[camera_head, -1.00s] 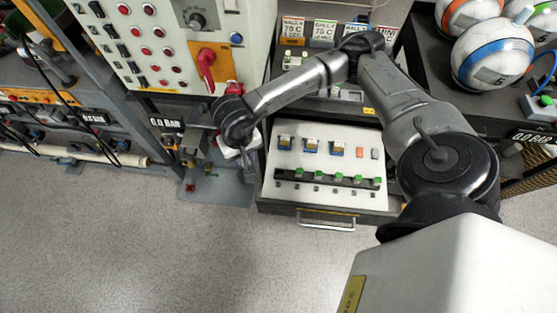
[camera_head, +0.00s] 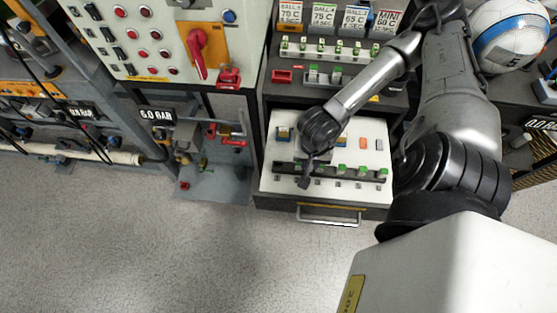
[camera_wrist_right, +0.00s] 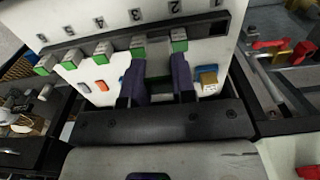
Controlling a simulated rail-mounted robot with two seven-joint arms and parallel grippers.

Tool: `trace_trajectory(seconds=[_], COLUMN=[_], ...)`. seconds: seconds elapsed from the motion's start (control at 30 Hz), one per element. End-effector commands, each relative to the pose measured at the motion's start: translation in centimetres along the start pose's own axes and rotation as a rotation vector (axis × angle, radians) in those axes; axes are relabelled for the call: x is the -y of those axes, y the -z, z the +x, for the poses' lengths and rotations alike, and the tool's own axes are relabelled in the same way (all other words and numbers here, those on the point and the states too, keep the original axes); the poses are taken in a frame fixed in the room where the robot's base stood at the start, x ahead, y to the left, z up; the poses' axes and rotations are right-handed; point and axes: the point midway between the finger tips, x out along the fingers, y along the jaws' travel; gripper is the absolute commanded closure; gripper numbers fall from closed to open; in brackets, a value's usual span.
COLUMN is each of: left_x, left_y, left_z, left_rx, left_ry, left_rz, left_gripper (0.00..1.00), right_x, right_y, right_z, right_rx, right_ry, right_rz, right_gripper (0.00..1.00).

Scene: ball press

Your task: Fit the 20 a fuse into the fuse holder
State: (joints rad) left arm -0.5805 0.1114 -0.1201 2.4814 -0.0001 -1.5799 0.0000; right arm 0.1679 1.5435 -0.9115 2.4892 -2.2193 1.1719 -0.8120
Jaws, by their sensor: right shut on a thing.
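My right gripper (camera_head: 304,182) is low over the white panel of the pulled-out drawer (camera_head: 276,184). In the right wrist view its two dark fingers (camera_wrist_right: 159,80) stand apart, close to a black numbered rail (camera_wrist_right: 200,30) with several green-topped pieces. The fingertips are near two green pieces (camera_wrist_right: 178,41). The rail's slot near number 1 looks empty. I cannot tell the 20 A fuse or name the fuse holder for certain. My left gripper is not in view.
An orange block (camera_head: 364,144) and a grey block (camera_head: 379,145) sit on the panel, beside yellow-and-blue blocks (camera_head: 283,134). A control cabinet with a red handle (camera_head: 197,50) stands to the left. A ball (camera_head: 508,38) is at right. The floor in front is clear.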

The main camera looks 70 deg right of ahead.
Motion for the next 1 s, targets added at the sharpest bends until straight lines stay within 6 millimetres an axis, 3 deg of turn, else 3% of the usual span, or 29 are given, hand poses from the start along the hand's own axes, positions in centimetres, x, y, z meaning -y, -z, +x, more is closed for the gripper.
trace_trajectory(seconds=[0.03,0.3,0.5,0.77,1.0], left_x=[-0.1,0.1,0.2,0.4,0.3], left_y=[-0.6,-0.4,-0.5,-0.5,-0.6], left_z=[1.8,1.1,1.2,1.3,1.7], left_rx=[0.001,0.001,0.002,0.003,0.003], left_ry=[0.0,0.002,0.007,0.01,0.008], left_rz=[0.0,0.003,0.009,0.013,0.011], left_gripper=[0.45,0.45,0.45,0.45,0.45], right_x=[0.9,6.1,8.5,9.2,9.2], right_y=[0.3,2.5,3.5,3.9,3.8], right_z=[1.5,4.0,5.6,6.3,8.8], right_rx=[0.0,0.003,0.002,0.002,0.003], right_ry=[0.006,0.003,0.002,-0.001,-0.003], right_rz=[0.001,0.002,-0.001,-0.002,-0.001], right_gripper=[0.99,0.99,0.99,0.99,0.99])
